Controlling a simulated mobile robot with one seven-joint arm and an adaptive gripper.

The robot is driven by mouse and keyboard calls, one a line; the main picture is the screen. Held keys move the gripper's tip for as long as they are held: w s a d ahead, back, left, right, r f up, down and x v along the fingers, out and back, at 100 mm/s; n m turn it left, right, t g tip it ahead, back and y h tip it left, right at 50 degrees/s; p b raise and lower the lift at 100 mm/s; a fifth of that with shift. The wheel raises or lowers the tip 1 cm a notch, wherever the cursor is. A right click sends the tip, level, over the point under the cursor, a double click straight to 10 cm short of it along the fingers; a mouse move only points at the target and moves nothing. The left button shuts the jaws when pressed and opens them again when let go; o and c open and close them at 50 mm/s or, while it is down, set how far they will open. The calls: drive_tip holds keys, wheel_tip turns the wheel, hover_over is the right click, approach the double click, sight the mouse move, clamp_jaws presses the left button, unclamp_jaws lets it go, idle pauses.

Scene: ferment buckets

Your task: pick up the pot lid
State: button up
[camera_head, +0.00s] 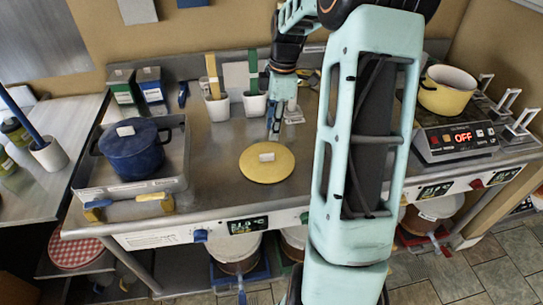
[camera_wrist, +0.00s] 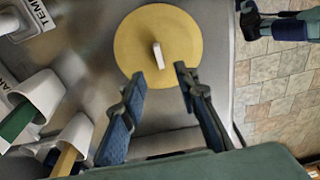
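The pot lid (camera_head: 268,163) is a flat round yellow disc with a small white block-like handle (camera_wrist: 158,55) standing at its middle. It lies flat on the steel counter in the head view, left of my arm. In the wrist view the lid (camera_wrist: 185,35) fills the upper middle. My gripper (camera_head: 274,128) is above the counter, behind the lid in the head view. In the wrist view my gripper (camera_wrist: 160,77) is open, its two fingertips apart near the lid's lower edge, with the handle beyond them. Nothing is between the fingers.
A blue pot (camera_head: 134,152) sits in a steel tray (camera_head: 160,187) at left. White cups (camera_head: 254,104) with coloured strips stand behind the lid. A yellow pot (camera_head: 446,92) stands on a scale-like unit (camera_head: 458,143) at right. The counter around the lid is clear.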

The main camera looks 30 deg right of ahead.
hover_over(267, 155)
drive_tip(key=f, duration=0.2)
drive_tip(key=d+f, duration=0.1)
drive_tip(key=f, duration=0.1)
drive_tip(key=shift+s, duration=0.25)
drive_tip(key=shift+w+a+f+p, duration=0.1)
drive_tip(key=shift+a+f+p, duration=0.1)
drive_tip(key=shift+f, duration=0.85)
drive_tip(key=shift+w+a+f+p, duration=0.1)
drive_tip(key=shift+f+p, duration=0.05)
drive_tip(key=shift+f, duration=0.85)
drive_tip(key=shift+w+a+f+p, duration=0.1)
drive_tip(key=shift+f+p, duration=0.1)
drive_tip(key=shift+f, duration=0.85)
drive_tip(key=shift+c, duration=0.3)
clamp_jaws()
